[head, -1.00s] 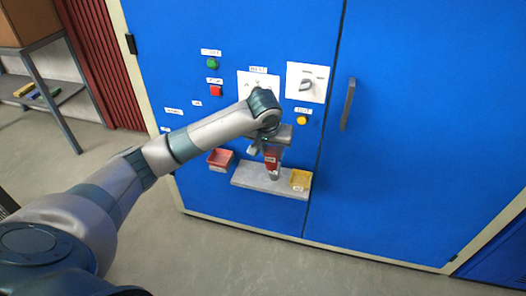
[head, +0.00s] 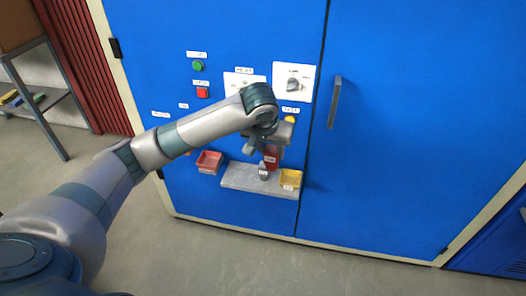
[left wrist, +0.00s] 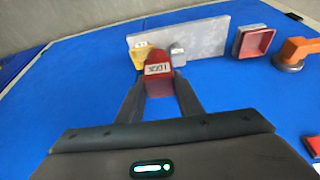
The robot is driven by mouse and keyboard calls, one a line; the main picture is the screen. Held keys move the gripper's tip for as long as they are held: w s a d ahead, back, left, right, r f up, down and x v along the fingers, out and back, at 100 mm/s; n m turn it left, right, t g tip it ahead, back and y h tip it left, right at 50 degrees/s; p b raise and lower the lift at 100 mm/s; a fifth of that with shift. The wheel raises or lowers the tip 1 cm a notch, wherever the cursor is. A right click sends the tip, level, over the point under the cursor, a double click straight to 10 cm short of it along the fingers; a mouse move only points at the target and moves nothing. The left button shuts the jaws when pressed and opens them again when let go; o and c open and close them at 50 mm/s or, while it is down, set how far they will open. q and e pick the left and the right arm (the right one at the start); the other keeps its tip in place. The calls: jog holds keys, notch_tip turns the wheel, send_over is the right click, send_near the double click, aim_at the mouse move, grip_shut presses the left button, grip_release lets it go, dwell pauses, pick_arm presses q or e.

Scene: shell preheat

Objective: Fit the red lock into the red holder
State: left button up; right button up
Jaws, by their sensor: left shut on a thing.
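The red lock (left wrist: 157,72), with a LOCK label, is gripped between the fingers of my left gripper (left wrist: 158,90). In the head view the lock (head: 271,160) is partly hidden by my left gripper (head: 270,153), in front of the grey shelf. The red holder (head: 209,160) is an open-topped box on the blue cabinet, left of the shelf. In the left wrist view the red holder (left wrist: 254,41) is at upper right, apart from the lock. My right gripper is not in view.
The grey shelf (head: 238,176) carries a yellow box (head: 290,178) at its right end and a small grey labelled piece (head: 263,173) near its middle. An orange knob (left wrist: 298,50) is beside the red holder. Switches and buttons are above. A cabinet handle (head: 335,102) is to the right.

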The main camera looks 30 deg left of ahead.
pick_arm(q)
jog(key=s+d+r+m, duration=0.2)
jog(key=s+d+r, duration=0.4)
jog(key=s, duration=0.3)
jog(key=shift+s+d+r, duration=0.15)
jog(key=shift+d+r, duration=0.1)
jog(key=shift+r, duration=0.1)
